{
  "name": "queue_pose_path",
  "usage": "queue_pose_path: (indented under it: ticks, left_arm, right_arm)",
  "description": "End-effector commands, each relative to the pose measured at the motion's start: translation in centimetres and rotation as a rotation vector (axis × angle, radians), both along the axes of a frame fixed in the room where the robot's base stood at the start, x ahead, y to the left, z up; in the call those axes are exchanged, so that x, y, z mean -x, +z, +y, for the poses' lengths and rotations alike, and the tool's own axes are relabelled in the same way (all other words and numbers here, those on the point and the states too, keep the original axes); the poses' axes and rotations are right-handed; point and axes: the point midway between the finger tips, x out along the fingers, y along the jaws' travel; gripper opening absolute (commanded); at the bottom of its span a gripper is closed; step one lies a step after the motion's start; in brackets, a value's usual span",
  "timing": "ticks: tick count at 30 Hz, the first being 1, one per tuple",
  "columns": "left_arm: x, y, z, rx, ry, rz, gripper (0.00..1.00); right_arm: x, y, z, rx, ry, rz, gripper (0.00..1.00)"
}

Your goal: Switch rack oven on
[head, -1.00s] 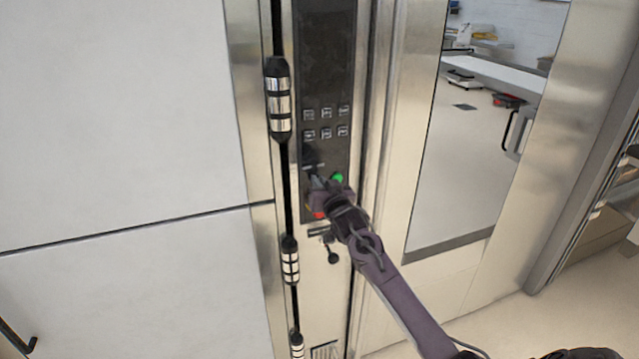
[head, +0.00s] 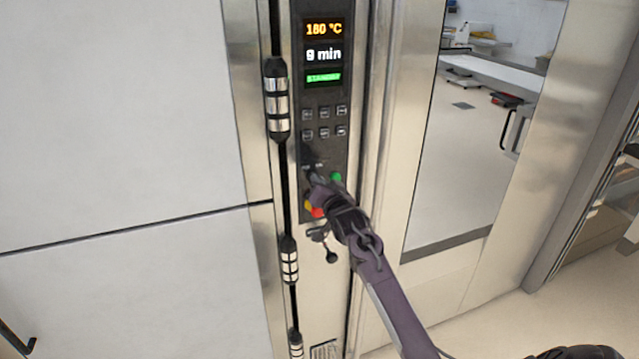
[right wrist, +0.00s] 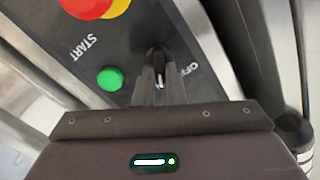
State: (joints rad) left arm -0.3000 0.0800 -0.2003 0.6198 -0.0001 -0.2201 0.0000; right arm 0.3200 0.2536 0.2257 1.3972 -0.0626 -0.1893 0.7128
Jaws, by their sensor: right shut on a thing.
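The rack oven's control panel (head: 325,95) is a dark upright strip. Its display (head: 323,52) is lit with 180 °C, a minutes line and a green line that seems to read STANDBY. My right gripper (head: 314,180) is at the lower panel, shut on the black rotary switch (right wrist: 155,58), which shows in the right wrist view beside an OFF label. The gripper hides much of the switch. A green START button (right wrist: 110,79) is beside it, and the red and yellow emergency stop (right wrist: 95,8) is nearby. My left gripper is not in view.
Several small buttons (head: 324,122) sit above the switch. A black hinge rod with metal knuckles (head: 278,100) runs left of the panel. The oven door with its window (head: 470,150) is to the right. A small black knob (head: 331,256) hangs below the panel.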

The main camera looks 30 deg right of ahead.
Motion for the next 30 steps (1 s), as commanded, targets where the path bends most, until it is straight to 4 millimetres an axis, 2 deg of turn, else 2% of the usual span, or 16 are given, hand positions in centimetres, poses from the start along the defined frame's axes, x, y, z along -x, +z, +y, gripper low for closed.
queue_pose_path:
  ticks: [4,5,9,20,23,30]
  left_arm:
    - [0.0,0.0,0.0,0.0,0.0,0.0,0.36]
    - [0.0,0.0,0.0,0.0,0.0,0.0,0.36]
    - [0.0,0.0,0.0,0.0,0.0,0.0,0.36]
    - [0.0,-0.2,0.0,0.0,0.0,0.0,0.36]
    - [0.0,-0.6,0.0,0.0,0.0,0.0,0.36]
    - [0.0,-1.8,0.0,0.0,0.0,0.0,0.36]
  right_arm:
    - [0.0,-0.1,0.0,-0.002,0.0,0.001,0.0]
    - [0.0,-0.1,0.0,-0.002,0.0,0.001,0.13]
    - [0.0,-0.1,0.0,-0.002,0.0,0.001,0.31]
    - [0.3,-0.1,0.1,-0.001,0.0,0.001,0.32]
    - [1.3,-0.3,0.3,-0.001,0.0,0.0,0.32]
    - [4.8,-0.4,1.2,-0.001,-0.001,0.0,0.32]
